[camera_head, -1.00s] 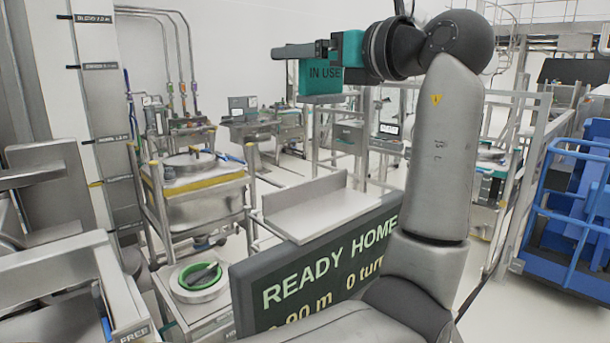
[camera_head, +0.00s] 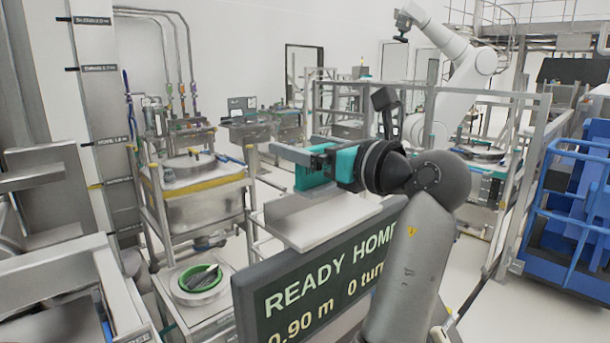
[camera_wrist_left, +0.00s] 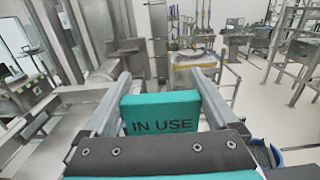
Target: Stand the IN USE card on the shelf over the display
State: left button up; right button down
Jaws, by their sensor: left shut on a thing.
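My left gripper (camera_head: 300,156) is shut on the teal IN USE card (camera_head: 312,176). In the left wrist view the card (camera_wrist_left: 160,112) sits upright between the two fingers (camera_wrist_left: 161,78), its lettering readable. In the head view the gripper partly hides the card and its lettering. The light grey shelf (camera_head: 330,222), with a raised back edge, runs above the dark display (camera_head: 300,290), which reads READY HOME. The card is just above the shelf's back part. I cannot tell whether it touches the shelf. My right gripper is not in view.
A steel vessel in a frame (camera_head: 195,205) stands left of the shelf. A green-rimmed bowl (camera_head: 201,284) is on a low stand. Metal railings (camera_head: 430,95) stand behind. A blue cart (camera_head: 575,215) is at the right. My arm covers the display's right part.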

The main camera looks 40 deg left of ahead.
aim_at(311, 185)
pick_arm(q)
jog(key=shift+f, duration=2.4)
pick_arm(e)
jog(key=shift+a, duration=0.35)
pick_arm(q)
jog(key=shift+f, duration=0.1)
jog(key=o, duration=1.2)
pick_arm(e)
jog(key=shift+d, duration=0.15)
